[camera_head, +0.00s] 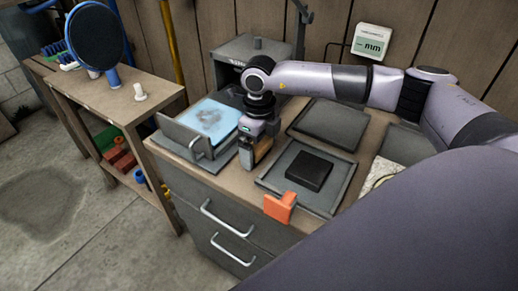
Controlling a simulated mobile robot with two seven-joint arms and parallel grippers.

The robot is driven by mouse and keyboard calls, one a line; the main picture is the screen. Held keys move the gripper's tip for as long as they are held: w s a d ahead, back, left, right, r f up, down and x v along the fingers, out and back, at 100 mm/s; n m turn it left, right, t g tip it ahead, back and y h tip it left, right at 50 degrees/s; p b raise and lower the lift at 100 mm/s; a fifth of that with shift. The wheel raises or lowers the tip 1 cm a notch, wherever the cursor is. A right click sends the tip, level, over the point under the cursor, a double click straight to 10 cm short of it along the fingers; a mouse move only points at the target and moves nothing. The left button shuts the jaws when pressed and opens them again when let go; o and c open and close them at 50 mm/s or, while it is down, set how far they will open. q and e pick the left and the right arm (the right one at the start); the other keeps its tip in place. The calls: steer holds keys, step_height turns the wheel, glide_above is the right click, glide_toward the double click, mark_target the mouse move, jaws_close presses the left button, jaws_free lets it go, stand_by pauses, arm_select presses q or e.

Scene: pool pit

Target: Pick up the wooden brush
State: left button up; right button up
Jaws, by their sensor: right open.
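My right gripper (250,158) points down over the workbench, between a blue-topped open box and a dark tray. Its jaws are open. A small orange-brown, wood-coloured piece (263,148) shows right at the fingers and looks like the wooden brush. It is mostly hidden by the gripper, and I cannot tell whether the fingers touch it. My left gripper is out of view.
The blue-topped box (205,125) is close on the left. A grey tray (330,198) with a black block (309,171) and an orange piece (280,207) are on the right. A grey machine (245,50) stands behind.

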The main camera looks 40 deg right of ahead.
steer(key=shift+f, duration=0.1)
steer(key=c, duration=0.8)
step_height(320, 180, up, 10)
steer(key=shift+r, duration=0.1)
steer(key=shift+o, duration=0.8)
steer(key=shift+s, duration=0.1)
